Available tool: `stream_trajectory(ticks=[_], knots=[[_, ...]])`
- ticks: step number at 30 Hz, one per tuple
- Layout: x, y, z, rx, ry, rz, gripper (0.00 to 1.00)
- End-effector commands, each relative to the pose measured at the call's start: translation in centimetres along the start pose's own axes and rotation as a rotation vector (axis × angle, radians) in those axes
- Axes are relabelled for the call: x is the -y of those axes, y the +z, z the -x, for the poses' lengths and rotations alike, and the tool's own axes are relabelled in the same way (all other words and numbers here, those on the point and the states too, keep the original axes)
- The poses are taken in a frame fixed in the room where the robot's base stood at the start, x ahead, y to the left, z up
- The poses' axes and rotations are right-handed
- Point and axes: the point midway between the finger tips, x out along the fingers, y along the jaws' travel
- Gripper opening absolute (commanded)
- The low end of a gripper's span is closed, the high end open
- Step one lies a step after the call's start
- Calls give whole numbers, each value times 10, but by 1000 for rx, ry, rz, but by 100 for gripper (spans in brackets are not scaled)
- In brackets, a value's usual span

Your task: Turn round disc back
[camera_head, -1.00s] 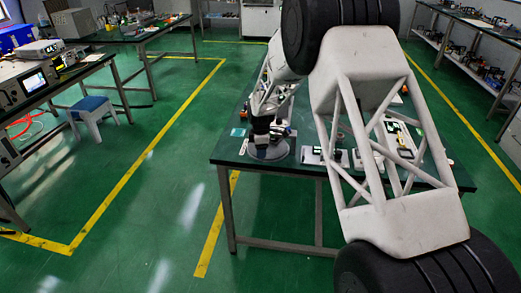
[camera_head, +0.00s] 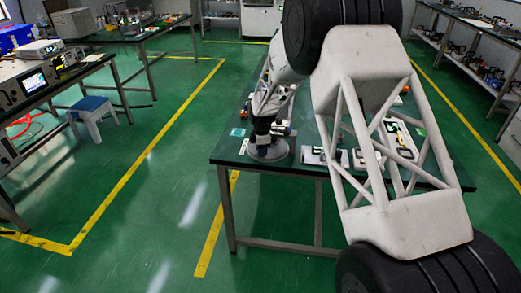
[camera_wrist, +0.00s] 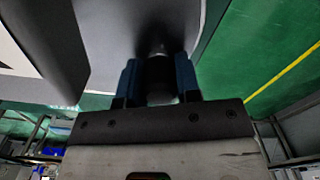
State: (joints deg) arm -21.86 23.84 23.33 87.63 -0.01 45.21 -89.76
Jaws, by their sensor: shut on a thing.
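The round disc (camera_head: 268,153) is grey and lies at the near left corner of the green table, partly hidden by my arm. In the wrist view a large grey surface (camera_wrist: 205,22) with a curved right edge fills the top and appears to be this disc. My gripper (camera_wrist: 158,77) has its two blue-padded fingers on either side of a short dark cylinder (camera_wrist: 159,72), shut on it. The cylinder stands against the grey surface. In the head view my gripper (camera_head: 262,138) is over the disc, small and dark.
The green table (camera_head: 245,158) holds several small devices to the right of the disc, partly behind my arm's white truss link. A dark block (camera_wrist: 45,45) stands close left of my fingers in the wrist view. The floor left of the table is open.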

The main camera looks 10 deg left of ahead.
Motion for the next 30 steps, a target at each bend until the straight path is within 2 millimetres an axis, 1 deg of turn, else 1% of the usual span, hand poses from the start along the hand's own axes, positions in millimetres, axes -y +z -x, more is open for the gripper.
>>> stream_trajectory(ticks=[4,12,13,17,26,30], knots=[[2,3,0,0,0,43,0],[2,3,0,0,0,46,0],[2,3,0,0,0,46,36],[2,2,0,0,0,46,56],[2,2,1,0,0,46,57],[2,2,5,0,1,46,57]])
